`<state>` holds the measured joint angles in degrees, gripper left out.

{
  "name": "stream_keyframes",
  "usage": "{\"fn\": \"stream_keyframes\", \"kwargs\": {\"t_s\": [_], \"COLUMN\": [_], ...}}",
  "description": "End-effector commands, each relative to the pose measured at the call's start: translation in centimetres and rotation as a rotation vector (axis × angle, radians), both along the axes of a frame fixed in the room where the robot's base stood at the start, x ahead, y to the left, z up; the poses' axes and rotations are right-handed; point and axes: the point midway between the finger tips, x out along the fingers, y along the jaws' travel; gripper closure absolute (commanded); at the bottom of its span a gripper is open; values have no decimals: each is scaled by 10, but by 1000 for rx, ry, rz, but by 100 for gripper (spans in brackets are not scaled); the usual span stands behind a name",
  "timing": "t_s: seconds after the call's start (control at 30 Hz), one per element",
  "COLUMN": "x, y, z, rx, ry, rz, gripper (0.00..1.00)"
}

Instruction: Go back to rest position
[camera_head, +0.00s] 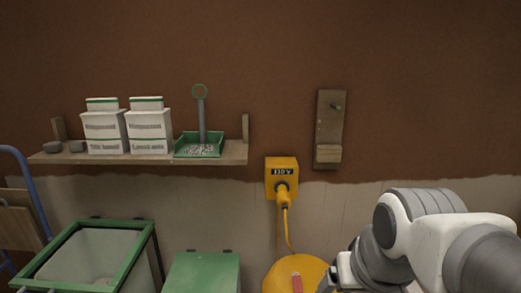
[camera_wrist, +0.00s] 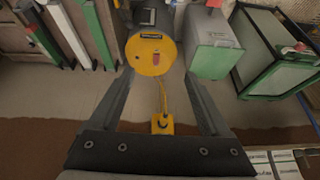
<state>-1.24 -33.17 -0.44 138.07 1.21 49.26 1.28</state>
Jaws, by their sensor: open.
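My gripper (camera_wrist: 158,80) shows in the wrist view as two dark fingers standing wide apart, with nothing between them close by. In the head view my white and grey arm reaches in at the lower right, and part of the gripper (camera_head: 334,280) is at the bottom edge, its fingertips hard to make out. It is in front of a round yellow drum (camera_head: 296,272) with a red part on it. The drum also shows beyond the fingers in the wrist view (camera_wrist: 150,58). A yellow wall box (camera_head: 281,165) with a plugged-in yellow cable is above it; the box (camera_wrist: 162,124) also shows between the fingers.
A wooden shelf (camera_head: 236,152) holds white boxes (camera_head: 127,128) and a green tray (camera_head: 178,152). A wooden board (camera_head: 329,125) hangs on the wall. A green-rimmed bin (camera_head: 133,237) and a green-topped container (camera_head: 203,272) stand below. A blue tubular frame (camera_head: 38,200) is at left.

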Motion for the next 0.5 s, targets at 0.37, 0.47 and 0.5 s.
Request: {"fn": "stream_keyframes", "kwargs": {"t_s": [0.37, 0.47, 0.5], "x": [-41, -41, -41], "y": [-8, -8, -7], "z": [41, 64, 73], "rx": [-36, -35, -35], "ry": [-41, -41, -41], "rz": [9, 10, 10], "gripper": [19, 19, 19]}}
